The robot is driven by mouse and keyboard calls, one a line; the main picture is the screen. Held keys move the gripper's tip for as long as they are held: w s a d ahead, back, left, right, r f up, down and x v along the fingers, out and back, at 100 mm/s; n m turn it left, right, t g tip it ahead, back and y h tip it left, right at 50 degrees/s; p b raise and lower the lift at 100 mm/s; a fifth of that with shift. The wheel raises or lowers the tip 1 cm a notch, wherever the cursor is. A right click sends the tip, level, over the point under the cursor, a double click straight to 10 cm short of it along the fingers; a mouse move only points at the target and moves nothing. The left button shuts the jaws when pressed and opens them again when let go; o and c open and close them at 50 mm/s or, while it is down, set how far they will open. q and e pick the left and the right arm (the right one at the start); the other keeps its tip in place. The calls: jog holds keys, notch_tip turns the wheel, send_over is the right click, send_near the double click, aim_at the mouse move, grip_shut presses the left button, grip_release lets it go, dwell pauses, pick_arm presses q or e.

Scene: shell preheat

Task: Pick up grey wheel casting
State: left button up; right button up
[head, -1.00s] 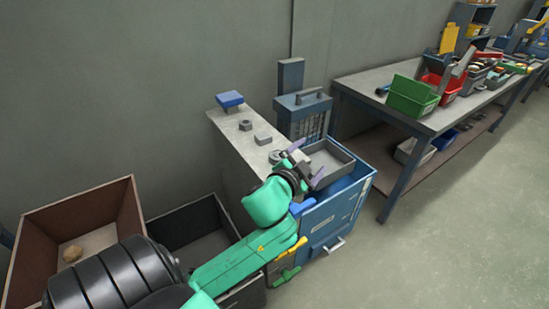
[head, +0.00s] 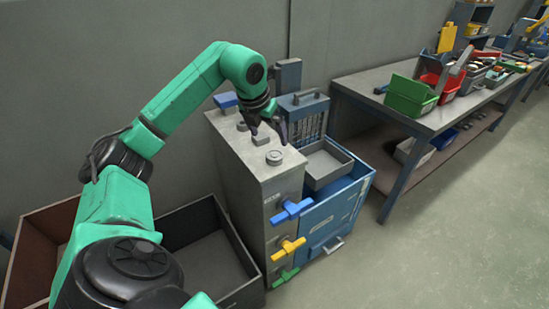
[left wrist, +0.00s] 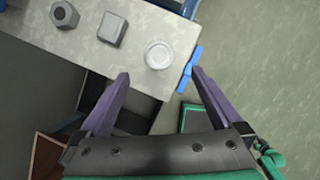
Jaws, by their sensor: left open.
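The grey wheel casting (head: 274,157) is a round ringed disc lying flat on the cabinet top (head: 285,174), near its front edge. It also shows in the left wrist view (left wrist: 158,54), just beyond and between the fingertips. My left gripper (head: 269,134) is above the cabinet top, behind the wheel casting in the head view. Its purple fingers are spread wide and empty in the left wrist view (left wrist: 160,74). The wheel is apart from both fingers. My right gripper is not in view.
A square block (left wrist: 112,30) and a hex nut casting (left wrist: 64,15) lie in line with the wheel. Blue (head: 292,209), yellow (head: 288,248) and green handles jut from the cabinet front. A grey tray (head: 345,161) and open bins flank the cabinet.

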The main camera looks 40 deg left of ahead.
aim_at(274, 154)
pick_arm(q)
jog(key=p+x, duration=0.2)
jog(key=x, duration=0.7)
jog(key=shift+f, duration=0.2)
jog(key=shift+w+a+f, duration=0.1)
jog(key=shift+w+f, duration=0.05)
jog(key=shift+f, duration=0.25)
jog(key=shift+r, duration=0.1)
jog(key=c, duration=1.5)
